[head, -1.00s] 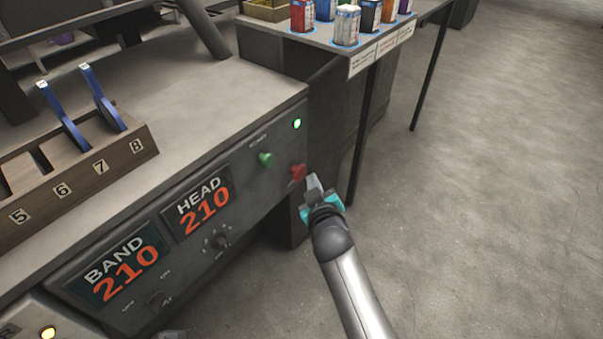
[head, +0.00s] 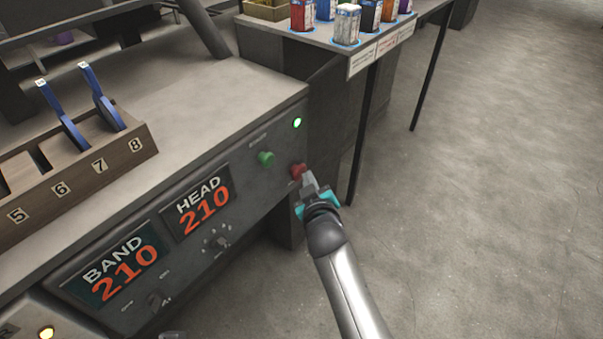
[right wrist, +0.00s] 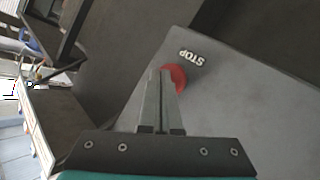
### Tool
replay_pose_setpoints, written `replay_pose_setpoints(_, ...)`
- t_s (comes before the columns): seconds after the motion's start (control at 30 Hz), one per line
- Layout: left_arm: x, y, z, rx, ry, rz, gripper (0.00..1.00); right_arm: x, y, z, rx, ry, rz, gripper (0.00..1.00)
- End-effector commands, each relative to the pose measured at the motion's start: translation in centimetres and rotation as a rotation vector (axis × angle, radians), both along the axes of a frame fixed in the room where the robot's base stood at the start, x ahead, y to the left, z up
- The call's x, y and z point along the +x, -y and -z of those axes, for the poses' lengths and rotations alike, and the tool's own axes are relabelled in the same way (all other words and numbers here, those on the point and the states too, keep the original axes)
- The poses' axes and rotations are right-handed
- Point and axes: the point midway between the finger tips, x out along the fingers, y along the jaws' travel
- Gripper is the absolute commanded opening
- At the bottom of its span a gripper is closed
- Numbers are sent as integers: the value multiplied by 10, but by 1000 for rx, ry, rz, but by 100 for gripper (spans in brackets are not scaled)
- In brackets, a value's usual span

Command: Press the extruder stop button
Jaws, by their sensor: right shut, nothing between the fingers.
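The red stop button (head: 298,170) sits at the right end of the machine's front panel, below a lit green lamp (head: 297,123). In the right wrist view the red button (right wrist: 176,76) shows beside the word STOP, partly hidden by my fingertips. My right gripper (head: 309,178) is shut and empty, with its tips right at the button. I cannot tell whether the tips touch it. In the right wrist view the shut fingers (right wrist: 161,75) point at the button's left side. My left gripper is not clearly in view.
A green button (head: 266,159) is left of the red one. The panel (head: 250,205) also has BAND and HEAD displays reading 210 and knobs. A wooden rack (head: 120,160) with blue levers stands on top. A table with cans (head: 347,24) is behind. Open floor lies right.

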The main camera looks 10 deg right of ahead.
Motion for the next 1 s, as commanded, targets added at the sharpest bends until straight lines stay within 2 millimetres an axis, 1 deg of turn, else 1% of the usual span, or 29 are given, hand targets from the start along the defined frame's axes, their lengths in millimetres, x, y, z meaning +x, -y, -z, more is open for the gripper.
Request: replay_pose_setpoints(1.0, 0, 0, 5, 0, 1, 0, 50, 10, -8, -1, 0, 3, -1, 0)
